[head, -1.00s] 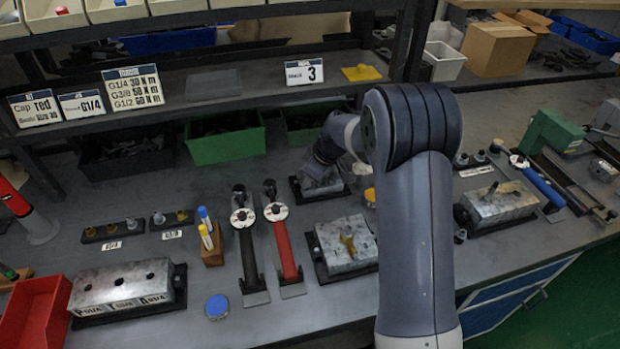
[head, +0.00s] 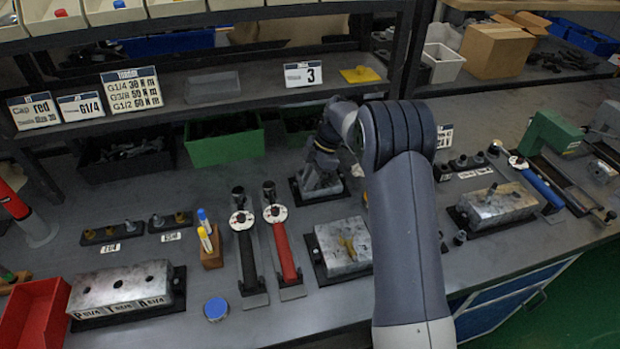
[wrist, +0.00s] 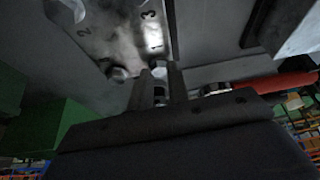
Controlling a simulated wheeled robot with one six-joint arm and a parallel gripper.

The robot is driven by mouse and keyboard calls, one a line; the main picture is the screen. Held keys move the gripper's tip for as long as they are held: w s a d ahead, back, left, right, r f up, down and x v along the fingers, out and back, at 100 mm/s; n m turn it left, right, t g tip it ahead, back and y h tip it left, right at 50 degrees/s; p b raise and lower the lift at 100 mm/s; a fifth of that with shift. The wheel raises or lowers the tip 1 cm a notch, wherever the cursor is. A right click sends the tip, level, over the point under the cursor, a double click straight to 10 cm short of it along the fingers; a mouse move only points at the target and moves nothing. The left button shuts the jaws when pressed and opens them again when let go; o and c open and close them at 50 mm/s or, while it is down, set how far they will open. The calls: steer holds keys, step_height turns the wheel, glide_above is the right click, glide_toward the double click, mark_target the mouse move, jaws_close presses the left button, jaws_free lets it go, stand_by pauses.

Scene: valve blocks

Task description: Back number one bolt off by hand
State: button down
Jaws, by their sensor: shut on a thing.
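A metal block (head: 318,190) on a black base stands at the back middle of the bench, under my gripper (head: 322,165). In the wrist view the block (wrist: 130,40) shows stamped numbers 1, 2 and 3. In the head view my wrist hides the bolts.
A second metal block (head: 343,248) with a brass-coloured fitting sits in front. A black-handled torque wrench (head: 246,245) and a red one (head: 282,245) lie to the left. A green bin (head: 225,145) and the shelf (head: 215,88) are behind.

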steer(key=c, duration=1.3)
jaws_free()
steer(key=shift+r, duration=0.1)
steer(key=v, duration=1)
steer(key=shift+d+r, duration=0.15)
steer(key=shift+r, duration=0.1)
steer(key=x, duration=1.1)
steer(key=shift+s+m+t, duration=0.1)
steer(key=shift+m+t, duration=0.4)
steer(key=shift+m, duration=0.9)
